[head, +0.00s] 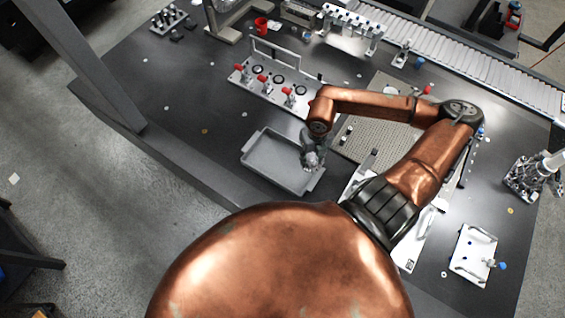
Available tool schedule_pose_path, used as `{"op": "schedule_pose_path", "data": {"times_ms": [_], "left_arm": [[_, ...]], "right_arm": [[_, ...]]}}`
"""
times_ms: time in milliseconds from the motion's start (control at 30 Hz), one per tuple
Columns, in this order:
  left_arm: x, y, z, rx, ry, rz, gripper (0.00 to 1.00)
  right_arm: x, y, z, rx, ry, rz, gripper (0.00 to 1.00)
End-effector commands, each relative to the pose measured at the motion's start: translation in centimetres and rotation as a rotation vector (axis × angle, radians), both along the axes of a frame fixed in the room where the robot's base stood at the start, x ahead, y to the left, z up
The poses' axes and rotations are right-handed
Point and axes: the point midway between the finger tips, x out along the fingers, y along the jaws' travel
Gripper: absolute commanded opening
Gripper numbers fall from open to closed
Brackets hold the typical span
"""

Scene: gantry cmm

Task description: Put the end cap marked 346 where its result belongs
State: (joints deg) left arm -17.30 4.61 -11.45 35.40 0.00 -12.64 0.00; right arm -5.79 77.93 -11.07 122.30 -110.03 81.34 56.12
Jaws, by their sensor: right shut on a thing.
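My right gripper (313,158) is shut on a small part over the right side of a shallow grey tray (262,174). The part is mostly hidden by the fingers and too small to identify. No 346 mark can be read anywhere in the head view, so I cannot tell by its number which part is the end cap. My left gripper is not in view.
Behind the tray is a fixture plate (262,92) with red-handled clamps and dark rings. A perforated plate (375,140) lies right of the gripper, partly behind my arm. A roller conveyor (470,60) runs along the back. The dark table left of the tray is mostly clear.

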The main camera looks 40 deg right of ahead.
Motion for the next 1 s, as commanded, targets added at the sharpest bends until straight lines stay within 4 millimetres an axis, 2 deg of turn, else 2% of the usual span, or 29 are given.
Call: {"op": "schedule_pose_path", "data": {"times_ms": [133,267,567,700,833,1000], "left_arm": [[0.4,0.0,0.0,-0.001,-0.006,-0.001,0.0],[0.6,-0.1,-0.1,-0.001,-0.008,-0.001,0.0],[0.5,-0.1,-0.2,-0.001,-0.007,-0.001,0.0],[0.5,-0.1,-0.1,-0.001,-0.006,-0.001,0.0],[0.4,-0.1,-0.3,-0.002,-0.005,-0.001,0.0],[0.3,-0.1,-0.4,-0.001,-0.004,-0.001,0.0]], "right_arm": [[-0.6,-0.9,0.0,0.001,0.0,-0.074,0.05],[0.2,-0.5,-0.4,0.006,-0.005,-0.092,0.05],[5.1,2.9,-2.8,0.01,-0.005,-0.088,0.05],[7.6,4.5,-4.6,0.007,-0.001,-0.089,0.05],[9.1,5.5,-7.0,0.006,-0.001,-0.09,0.05],[10.2,6.1,-8.7,0.004,-0.001,-0.089,0.05]]}}
